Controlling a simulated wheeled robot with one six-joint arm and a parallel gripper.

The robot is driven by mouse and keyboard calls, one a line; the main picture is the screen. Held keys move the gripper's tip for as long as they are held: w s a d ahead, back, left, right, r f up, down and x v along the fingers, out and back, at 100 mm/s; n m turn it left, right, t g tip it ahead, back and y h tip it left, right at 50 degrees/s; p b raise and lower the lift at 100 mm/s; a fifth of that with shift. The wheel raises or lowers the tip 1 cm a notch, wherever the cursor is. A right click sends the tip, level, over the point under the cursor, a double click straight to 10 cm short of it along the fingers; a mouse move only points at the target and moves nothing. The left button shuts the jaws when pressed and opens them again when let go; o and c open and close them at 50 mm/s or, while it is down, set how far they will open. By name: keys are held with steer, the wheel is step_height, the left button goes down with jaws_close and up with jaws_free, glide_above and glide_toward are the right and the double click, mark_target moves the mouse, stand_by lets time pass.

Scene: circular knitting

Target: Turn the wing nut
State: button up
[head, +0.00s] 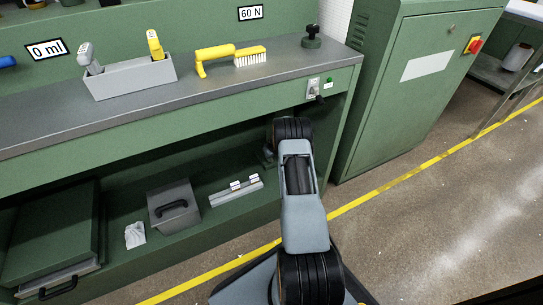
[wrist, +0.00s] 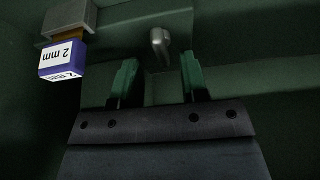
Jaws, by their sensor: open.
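In the wrist view, a small grey metal piece (wrist: 159,42) with a rounded, bent end sticks out of a dark green surface. It looks like a wing of the wing nut, but I cannot make out its full shape. My gripper (wrist: 158,68) is open, with its two green fingers apart. The metal piece shows between and just beyond the fingertips, and no contact is visible. In the head view my arm reaches under the bench, and the gripper and the metal piece cannot be made out there.
A purple and white block (wrist: 63,60) marked "2 mm" hangs near a grey block (wrist: 70,17), left of my fingers. On the lower shelf are a grey box (head: 174,207) and a grey rail (head: 236,193) with white tags. A green cabinet (head: 410,90) stands right of the bench (head: 190,110).

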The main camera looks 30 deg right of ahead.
steer(key=p+v, duration=0.1)
steer(key=v, duration=0.3)
steer(key=shift+s+r, duration=0.1)
steer(key=shift+r, duration=0.2)
steer(key=shift+s, duration=0.1)
